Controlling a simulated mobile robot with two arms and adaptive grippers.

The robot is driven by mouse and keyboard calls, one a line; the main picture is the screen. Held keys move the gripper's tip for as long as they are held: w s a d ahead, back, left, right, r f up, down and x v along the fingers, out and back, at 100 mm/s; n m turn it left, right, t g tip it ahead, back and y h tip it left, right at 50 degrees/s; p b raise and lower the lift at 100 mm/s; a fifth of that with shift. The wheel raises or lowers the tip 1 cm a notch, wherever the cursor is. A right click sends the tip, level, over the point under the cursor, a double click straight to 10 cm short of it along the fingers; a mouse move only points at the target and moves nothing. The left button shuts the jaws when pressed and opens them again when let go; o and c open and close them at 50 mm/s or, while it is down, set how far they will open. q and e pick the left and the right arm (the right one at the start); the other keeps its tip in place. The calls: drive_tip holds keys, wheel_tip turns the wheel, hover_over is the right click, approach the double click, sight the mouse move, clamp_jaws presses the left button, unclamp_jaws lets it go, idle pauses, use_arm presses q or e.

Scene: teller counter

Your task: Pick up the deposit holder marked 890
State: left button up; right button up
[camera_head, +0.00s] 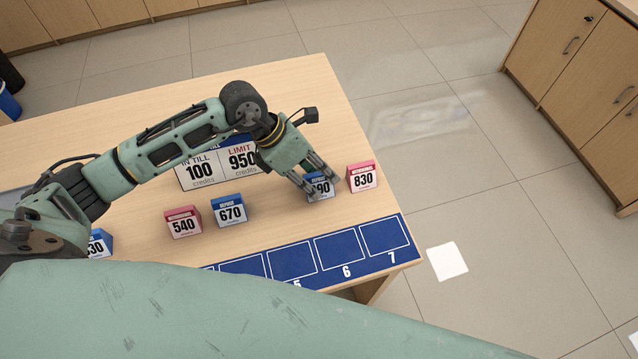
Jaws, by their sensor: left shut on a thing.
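The blue deposit holder marked 890 (321,190) stands on the counter near its right side. My left gripper (321,189) reaches down over it and is shut on it. The fingers cover part of its label, so only "90" reads clearly. The holder appears to be at counter level; I cannot tell whether it is lifted. My right gripper is not in view.
A red holder marked 830 (362,177) stands close to the right. Holders 670 (230,210), 540 (183,223) and a blue one ending in 30 (100,243) stand left. A sign (196,171) stands behind. A blue numbered mat (330,262) lies along the front edge.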

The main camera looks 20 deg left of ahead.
use_arm(q)
clamp_jaws()
